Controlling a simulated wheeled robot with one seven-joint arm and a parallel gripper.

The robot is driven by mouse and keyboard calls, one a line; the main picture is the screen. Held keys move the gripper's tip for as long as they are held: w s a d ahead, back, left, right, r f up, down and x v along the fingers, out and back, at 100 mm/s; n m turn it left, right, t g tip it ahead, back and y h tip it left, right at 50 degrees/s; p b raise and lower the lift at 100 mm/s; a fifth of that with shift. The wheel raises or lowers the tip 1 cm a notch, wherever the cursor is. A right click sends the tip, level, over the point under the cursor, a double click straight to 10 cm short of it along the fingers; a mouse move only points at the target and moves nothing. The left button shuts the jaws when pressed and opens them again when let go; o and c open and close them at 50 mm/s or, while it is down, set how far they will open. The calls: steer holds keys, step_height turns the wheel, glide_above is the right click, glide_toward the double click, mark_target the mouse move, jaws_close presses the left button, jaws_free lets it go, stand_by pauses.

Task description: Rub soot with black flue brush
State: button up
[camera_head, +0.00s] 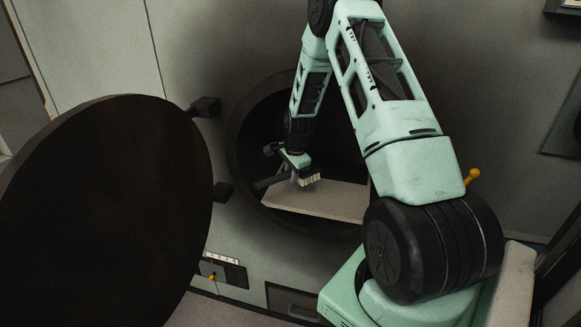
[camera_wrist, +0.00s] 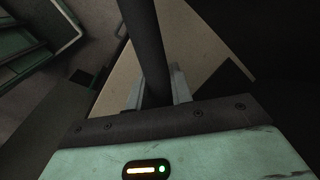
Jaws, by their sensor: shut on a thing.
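My gripper (camera_head: 303,180) is inside the round dark opening in the wall. It is shut on a dark rod, which looks like the handle of the black flue brush (camera_wrist: 148,50). In the wrist view the rod passes between the two grey fingers (camera_wrist: 158,88) and runs out of the top of the picture. In the head view a dark piece of it (camera_head: 268,182) sticks out to the left of the gripper. The bristle end cannot be made out. No distinct soot patch can be told from the dark inside of the opening.
A pale flat shelf (camera_head: 325,203) lies inside the opening, below my gripper. The large round black door (camera_head: 110,210) stands open at the left. A small panel with a yellow knob (camera_head: 212,276) is below.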

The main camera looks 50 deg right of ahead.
steer(key=shift+r+p, duration=0.45)
steer(key=shift+r, duration=0.65)
